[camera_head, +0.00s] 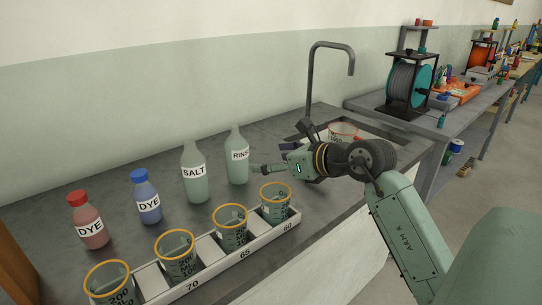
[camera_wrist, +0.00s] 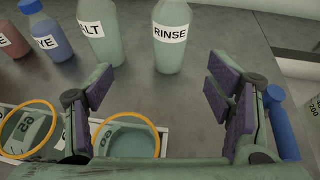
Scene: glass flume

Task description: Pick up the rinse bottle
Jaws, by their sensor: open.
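The rinse bottle (camera_head: 237,170) is a pale green bottle with a white label, upright on the grey counter near the faucet. In the wrist view the rinse bottle (camera_wrist: 170,50) stands beyond my fingertips, about centred between them, its top cut off by the frame. My gripper (camera_head: 274,158) is just right of the bottle in the head view, pointing toward it. In the wrist view my gripper (camera_wrist: 163,88) has its dark-padded fingers wide apart with nothing between them. I see no contact with the bottle.
The salt bottle (camera_head: 195,175) stands left of the rinse bottle, with the blue dye bottle (camera_head: 146,196) and red dye bottle (camera_head: 88,222) farther left. A numbered rack (camera_head: 207,250) of orange-rimmed beakers runs along the front. A tall faucet (camera_head: 312,85) rises behind my gripper.

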